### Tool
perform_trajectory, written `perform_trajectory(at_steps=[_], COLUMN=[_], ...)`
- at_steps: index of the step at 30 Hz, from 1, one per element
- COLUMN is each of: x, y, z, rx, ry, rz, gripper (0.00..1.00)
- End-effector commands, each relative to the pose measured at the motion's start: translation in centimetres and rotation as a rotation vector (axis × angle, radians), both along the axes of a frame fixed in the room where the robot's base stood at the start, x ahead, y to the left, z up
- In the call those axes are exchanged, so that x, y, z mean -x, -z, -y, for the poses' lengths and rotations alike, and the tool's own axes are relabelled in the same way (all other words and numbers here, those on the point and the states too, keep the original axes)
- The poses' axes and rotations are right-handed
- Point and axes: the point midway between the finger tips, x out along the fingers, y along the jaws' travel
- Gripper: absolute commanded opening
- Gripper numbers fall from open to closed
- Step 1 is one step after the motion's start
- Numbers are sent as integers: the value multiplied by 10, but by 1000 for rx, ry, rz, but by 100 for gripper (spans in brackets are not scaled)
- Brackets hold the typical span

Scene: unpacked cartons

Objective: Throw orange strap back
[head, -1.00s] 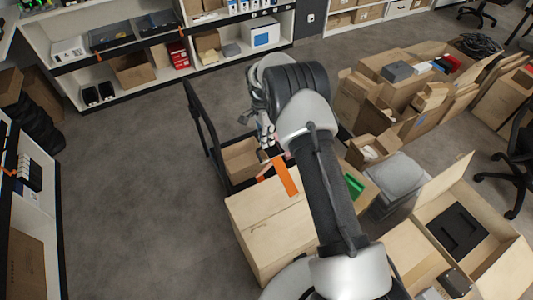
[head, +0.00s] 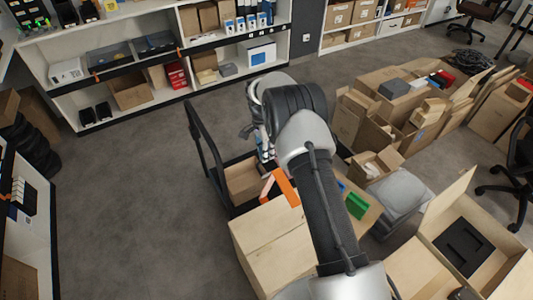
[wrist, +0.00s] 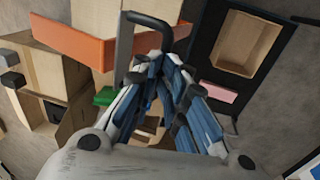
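The orange strap (head: 285,187) lies at the back edge of a closed carton (head: 262,238) in the head view, bent there, with a second short length showing to its left. My gripper (head: 265,153) is in the air just beyond the strap, above the dark cart. In the wrist view its blue-and-white fingers (wrist: 166,62) converge with their tips close together. I see no strap between them, but cannot tell how far apart the tips are.
A dark cart (head: 208,158) with an upright handle holds an open carton (head: 243,180). A green item (head: 357,206) lies right of my arm. A grey stool (head: 400,192) and several cartons crowd the right. The floor at the left (head: 140,200) is clear.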

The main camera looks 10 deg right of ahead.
Motion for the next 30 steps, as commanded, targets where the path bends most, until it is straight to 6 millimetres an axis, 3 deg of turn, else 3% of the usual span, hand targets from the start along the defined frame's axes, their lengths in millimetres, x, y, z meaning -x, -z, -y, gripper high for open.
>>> perform_trajectory(at_steps=[1, 7, 23, 30], x=[16, 16, 14, 8], y=[29, 28, 23, -5], z=[4, 4, 3, 1], rx=[4, 3, 3, 3], ry=[4, 2, 0, 0], rz=[-44, -43, -39, -35], gripper=[17, 30, 30, 30])
